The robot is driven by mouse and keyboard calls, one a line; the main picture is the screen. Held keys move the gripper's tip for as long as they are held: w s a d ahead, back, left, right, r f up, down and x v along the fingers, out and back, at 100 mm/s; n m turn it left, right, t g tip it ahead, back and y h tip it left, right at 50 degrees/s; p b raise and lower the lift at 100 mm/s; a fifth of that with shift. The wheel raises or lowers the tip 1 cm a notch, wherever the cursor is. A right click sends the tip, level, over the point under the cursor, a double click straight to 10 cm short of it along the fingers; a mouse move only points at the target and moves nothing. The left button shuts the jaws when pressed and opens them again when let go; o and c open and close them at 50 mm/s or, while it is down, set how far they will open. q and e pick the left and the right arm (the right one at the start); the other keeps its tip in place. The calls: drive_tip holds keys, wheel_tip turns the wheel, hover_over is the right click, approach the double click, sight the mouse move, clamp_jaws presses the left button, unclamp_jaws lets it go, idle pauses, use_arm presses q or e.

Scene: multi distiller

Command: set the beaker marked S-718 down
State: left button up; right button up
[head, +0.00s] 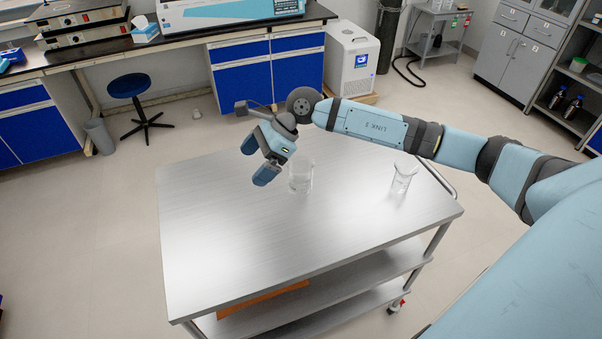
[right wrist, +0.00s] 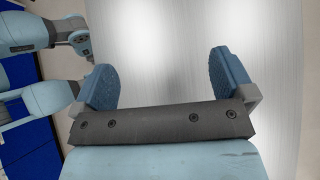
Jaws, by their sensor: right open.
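A clear glass beaker (head: 301,177) stands upright on the steel cart top, just right of my right gripper. A second clear glass vessel (head: 403,178), wider at its base, stands upright near the cart's right edge. No marking is legible on either, so I cannot tell which is S-718. My right gripper (head: 257,160) is open and empty above the cart, apart from the beaker. In the right wrist view the two blue fingers (right wrist: 168,82) are spread with only bare steel behind them. My left gripper is not in view in the head view.
The steel cart top (head: 220,240) is bare at the left and front. Lower shelves hang beneath it. A blue stool (head: 129,86), a lab bench (head: 210,32) and a white machine (head: 350,60) stand behind. A dark shelf unit is at the far right.

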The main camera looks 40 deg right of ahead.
drive_tip(key=w+d+r+m+g+h, duration=0.1)
drive_tip(key=d+m+h, duration=0.1)
drive_tip(key=d+h, duration=0.35)
drive_tip(key=w+d+r+m+g+h, duration=0.1)
drive_tip(key=w+d+r+h, duration=0.15)
drive_tip(key=d, duration=0.55)
drive_tip(key=p, duration=0.2)
approach(301, 165)
drive_tip(key=s+a+f, duration=0.2)
drive_tip(key=shift+h, duration=0.4)
drive_tip(key=shift+s+a+f+p, duration=0.15)
drive_tip(key=shift+f+p, duration=0.1)
drive_tip(key=shift+f, duration=1.05)
drive_tip(key=shift+s+a+f+p, duration=0.15)
drive_tip(key=shift+f+p, duration=0.1)
drive_tip(key=shift+f, duration=1.1)
drive_tip(key=shift+d+r, duration=0.1)
drive_tip(key=c, duration=1.4)
